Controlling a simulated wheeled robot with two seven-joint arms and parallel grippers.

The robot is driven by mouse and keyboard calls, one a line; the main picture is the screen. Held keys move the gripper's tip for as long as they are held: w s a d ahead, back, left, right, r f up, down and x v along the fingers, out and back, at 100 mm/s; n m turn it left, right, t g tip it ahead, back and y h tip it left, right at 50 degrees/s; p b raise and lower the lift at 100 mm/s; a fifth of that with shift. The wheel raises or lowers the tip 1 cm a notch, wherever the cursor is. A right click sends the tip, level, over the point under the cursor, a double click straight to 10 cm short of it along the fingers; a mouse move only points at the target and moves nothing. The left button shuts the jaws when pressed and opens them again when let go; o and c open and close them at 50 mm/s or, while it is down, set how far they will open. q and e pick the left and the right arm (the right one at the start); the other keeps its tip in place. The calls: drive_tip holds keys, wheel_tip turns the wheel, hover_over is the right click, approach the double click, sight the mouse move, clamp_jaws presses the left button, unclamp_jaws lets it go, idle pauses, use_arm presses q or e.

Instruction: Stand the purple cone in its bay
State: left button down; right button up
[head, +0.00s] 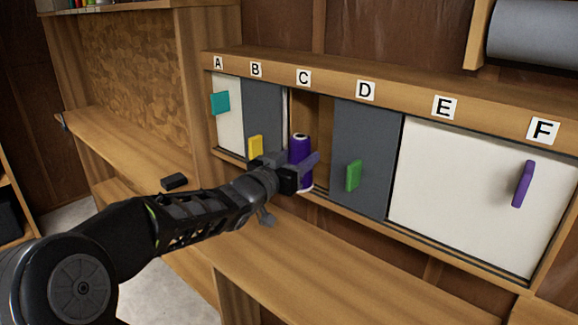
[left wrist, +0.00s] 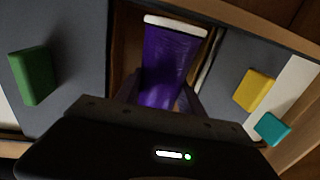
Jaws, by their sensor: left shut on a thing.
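The purple cone (head: 300,150) is a thread cone with a white rim, upright at the opening of bay C (head: 325,115). My left gripper (head: 303,172) is shut on it. In the left wrist view the cone (left wrist: 172,62) stands between the gripper fingers (left wrist: 160,98), in front of the open bay. The gripper hides part of the cone. I cannot tell whether its base rests on the bay floor. My right gripper is not in view.
Grey sliding panels with a yellow handle (head: 256,146) and a green handle (head: 353,175) flank the opening. White panels carry a teal handle (head: 220,102) and a purple handle (head: 522,184). A small black block (head: 174,181) lies on the wooden bench (head: 290,262).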

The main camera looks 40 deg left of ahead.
use_arm(q)
drive_tip(key=w, duration=1)
drive_tip(key=shift+w+a+f+p, duration=0.1)
drive_tip(key=shift+w+f+p, duration=0.05)
drive_tip(key=shift+w+p, duration=0.15)
drive_tip(key=shift+s+f+b, duration=0.2)
drive_tip(key=shift+f+b, duration=0.35)
drive_tip(key=shift+b, duration=0.1)
drive_tip(key=c, duration=0.6)
unclamp_jaws()
drive_tip(key=shift+c, duration=0.2)
drive_tip(key=shift+c, duration=0.2)
drive_tip(key=shift+s, duration=0.6)
drive_tip(key=s, duration=1.3)
drive_tip(key=shift+s+d+r+p, duration=0.2)
drive_tip(key=shift+s+p, duration=0.2)
drive_tip(key=shift+p, duration=0.05)
